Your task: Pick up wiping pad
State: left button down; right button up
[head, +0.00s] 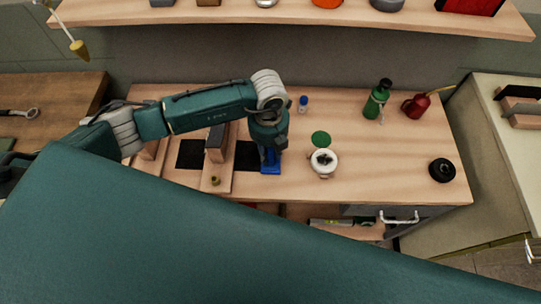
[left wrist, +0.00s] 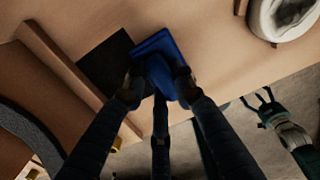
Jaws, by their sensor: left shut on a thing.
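The wiping pad is a blue folded piece (head: 270,168) at the front middle of the wooden bench, under my left gripper (head: 269,150). Whether the pad still touches the bench is hard to tell. What looks like my right gripper (left wrist: 265,103) shows small and dark at the right of the left wrist view; its opening is unclear.
A black square (head: 249,156) lies left of the pad, beside a wooden stand (head: 217,165). To the right are a white round pot (head: 323,162), a green disc (head: 321,139), a green bottle (head: 377,99), a red can (head: 416,107) and a black round item (head: 442,170).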

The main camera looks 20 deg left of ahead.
aim_at(269, 152)
pick_arm(q)
jog(key=shift+r, duration=0.15)
jog(key=shift+w+r, duration=0.1)
jog(key=shift+r, duration=0.25)
notch_tip(269, 152, up, 19)
jog(key=b, duration=0.4)
